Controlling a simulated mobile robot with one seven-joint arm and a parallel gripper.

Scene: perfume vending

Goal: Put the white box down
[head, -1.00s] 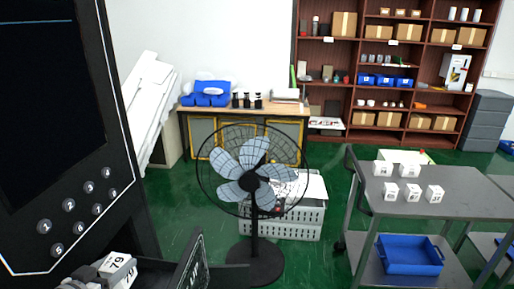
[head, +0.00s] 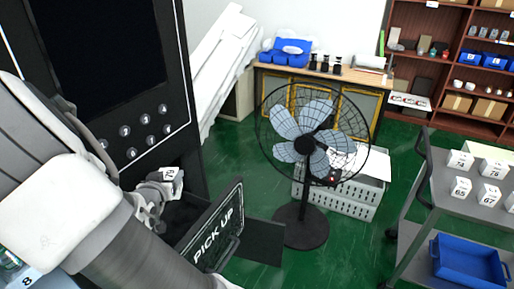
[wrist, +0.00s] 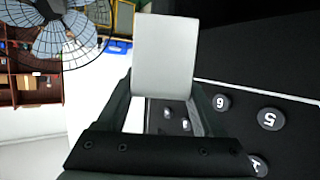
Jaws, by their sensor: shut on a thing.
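The white box (head: 171,175), marked 79, is at the end of my arm, near the open pick-up bin of the black vending machine. In the wrist view the white box (wrist: 165,60) stands as a plain pale face between the two fingers. My gripper (head: 152,192) is shut on it; in the wrist view my gripper (wrist: 163,100) has a finger on each side of it. The pick-up flap (head: 212,228), lettered PICK UP, hangs open just right of and below the box. The bin floor is mostly hidden.
The vending machine's keypad (head: 145,120) is above the box. A standing fan (head: 305,145) is to the right, before a grey crate (head: 345,205). A grey table (head: 470,190) with several white numbered boxes stands at the far right. Green floor is open between.

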